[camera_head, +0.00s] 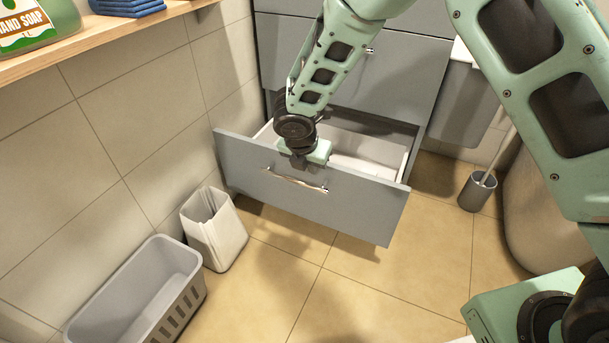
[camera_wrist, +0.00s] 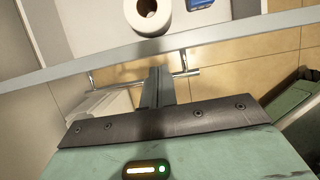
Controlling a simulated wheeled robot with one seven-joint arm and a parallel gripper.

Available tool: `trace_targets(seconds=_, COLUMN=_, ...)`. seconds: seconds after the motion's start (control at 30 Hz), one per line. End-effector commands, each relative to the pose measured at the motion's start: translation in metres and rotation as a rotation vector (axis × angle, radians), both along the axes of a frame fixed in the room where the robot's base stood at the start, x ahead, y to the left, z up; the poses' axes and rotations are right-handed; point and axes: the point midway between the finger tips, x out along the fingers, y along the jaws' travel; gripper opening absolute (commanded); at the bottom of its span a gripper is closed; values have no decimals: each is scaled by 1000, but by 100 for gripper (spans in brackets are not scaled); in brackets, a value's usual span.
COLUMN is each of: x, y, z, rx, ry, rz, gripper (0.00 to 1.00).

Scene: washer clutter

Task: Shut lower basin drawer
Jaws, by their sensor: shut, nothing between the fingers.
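The lower basin drawer (camera_head: 350,205) is pulled out from the grey cabinet, and its open inside shows behind the front panel. Its silver bar handle (camera_head: 297,181) is on the front panel, and it also shows in the wrist view (camera_wrist: 188,74). My gripper (camera_head: 298,162) is shut and empty, at the drawer front's top edge just above the handle. In the wrist view my closed fingers (camera_wrist: 157,88) point toward the front panel and overlap the handle. I cannot tell whether they touch it. The drawer's top edge (camera_wrist: 240,28) crosses that view.
A toilet roll (camera_wrist: 150,14) and a blue item (camera_wrist: 199,4) lie inside the drawer. A white bin (camera_head: 213,230) and a grey basket (camera_head: 140,295) stand at left. A toilet brush holder (camera_head: 478,191) stands at right. The floor before the drawer is clear.

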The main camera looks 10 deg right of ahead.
Motion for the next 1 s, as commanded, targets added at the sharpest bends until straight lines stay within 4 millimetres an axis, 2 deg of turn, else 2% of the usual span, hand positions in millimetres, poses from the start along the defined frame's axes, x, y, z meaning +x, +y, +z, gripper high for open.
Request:
trace_targets(seconds=0.67, x=13, y=-10, z=3, rx=-1, ry=1, rz=-2, gripper=0)
trace_targets(seconds=0.87, x=39, y=-31, z=8, rx=-3, ry=1, rz=-3, gripper=0)
trace_targets(seconds=1.0, x=68, y=-52, z=10, rx=-2, ry=0, rz=-6, gripper=0)
